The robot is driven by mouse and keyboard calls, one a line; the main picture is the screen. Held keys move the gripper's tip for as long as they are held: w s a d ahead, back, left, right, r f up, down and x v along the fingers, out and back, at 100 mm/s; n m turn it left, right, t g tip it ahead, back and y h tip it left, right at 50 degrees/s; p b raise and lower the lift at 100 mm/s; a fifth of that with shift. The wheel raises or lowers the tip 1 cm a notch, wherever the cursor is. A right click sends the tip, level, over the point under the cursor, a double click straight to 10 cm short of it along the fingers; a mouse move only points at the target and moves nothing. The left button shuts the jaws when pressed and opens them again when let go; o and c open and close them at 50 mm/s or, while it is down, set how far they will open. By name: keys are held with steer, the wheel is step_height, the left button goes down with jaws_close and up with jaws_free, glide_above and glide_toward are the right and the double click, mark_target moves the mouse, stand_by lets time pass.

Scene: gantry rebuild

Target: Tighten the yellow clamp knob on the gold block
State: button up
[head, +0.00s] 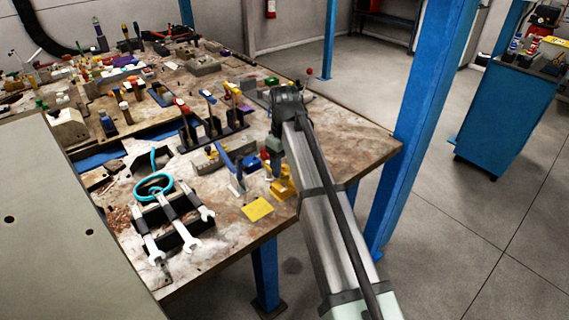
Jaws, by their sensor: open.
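A gold-yellow block (284,188) stands near the front right edge of the worktable, partly covered by my arm. I cannot make out a separate yellow clamp knob on it; it may be hidden behind my arm or too small to tell. My gripper (273,152) points down from the wrist, just above and behind the block in the picture. It is open, and its fingers are small and partly hidden. Whether it touches anything cannot be told.
A flat yellow square (257,208) and a blue-handled tool (226,160) lie left of the block. A wrench rack (178,222) and a dark screwdriver rack (213,132) stand farther left. The cluttered worktable (350,140) has bare room right of my wrist. A blue post (415,120) rises beyond its right edge.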

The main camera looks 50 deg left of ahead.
mark_target(284, 169)
steer(key=shift+c, duration=0.2)
steer(key=c, duration=0.9)
steer(key=shift+o, duration=0.2)
steer(key=shift+m, duration=1.8)
steer(key=o, duration=0.9)
steer(key=shift+r, duration=0.1)
step_height(284, 169, up, 14)
steer(key=shift+f, duration=0.2)
